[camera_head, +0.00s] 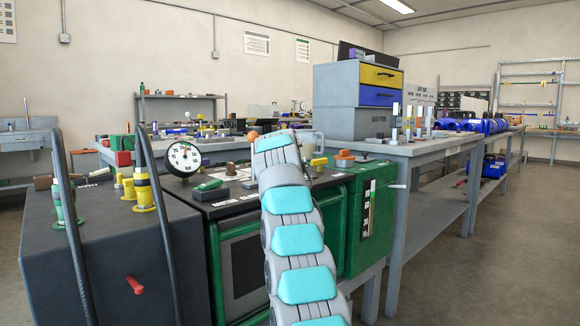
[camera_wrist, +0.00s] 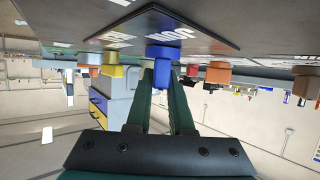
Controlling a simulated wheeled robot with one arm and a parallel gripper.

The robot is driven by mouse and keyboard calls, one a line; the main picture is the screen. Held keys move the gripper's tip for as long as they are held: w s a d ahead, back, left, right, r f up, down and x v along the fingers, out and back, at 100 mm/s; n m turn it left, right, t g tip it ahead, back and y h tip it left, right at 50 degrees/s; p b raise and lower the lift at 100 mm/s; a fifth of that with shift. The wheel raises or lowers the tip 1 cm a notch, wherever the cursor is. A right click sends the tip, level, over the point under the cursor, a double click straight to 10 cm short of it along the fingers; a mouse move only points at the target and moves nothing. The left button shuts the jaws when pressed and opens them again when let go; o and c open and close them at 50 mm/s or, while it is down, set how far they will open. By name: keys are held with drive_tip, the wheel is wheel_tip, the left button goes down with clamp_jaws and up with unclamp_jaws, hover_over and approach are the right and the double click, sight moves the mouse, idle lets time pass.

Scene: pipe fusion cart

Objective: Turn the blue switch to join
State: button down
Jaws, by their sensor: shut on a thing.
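The blue switch (camera_wrist: 163,52) is on the dark panel, which shows upside down at the top of the wrist view. White JOIN lettering (camera_wrist: 172,36) is printed beside it. My gripper (camera_wrist: 163,70) has its two dark green fingers closed on the blue switch, one fingertip on each side. In the head view my arm reaches over the green cart (camera_head: 352,225) and hides the switch and the fingers. I cannot tell the switch's exact angle.
A yellow knob (camera_wrist: 112,70) and an orange-brown knob (camera_wrist: 217,72) flank the switch. A grey bench (camera_head: 400,150) is at right. The floor at far right is clear.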

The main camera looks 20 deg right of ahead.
drive_tip(key=c, duration=0.8)
unclamp_jaws()
drive_tip(key=shift+b+v, duration=0.8)
drive_tip(key=shift+v, duration=0.5)
drive_tip(key=shift+b+v, duration=0.3)
drive_tip(key=shift+v, duration=2.3)
drive_tip(key=shift+s+f, duration=0.1)
drive_tip(key=shift+s, duration=0.05)
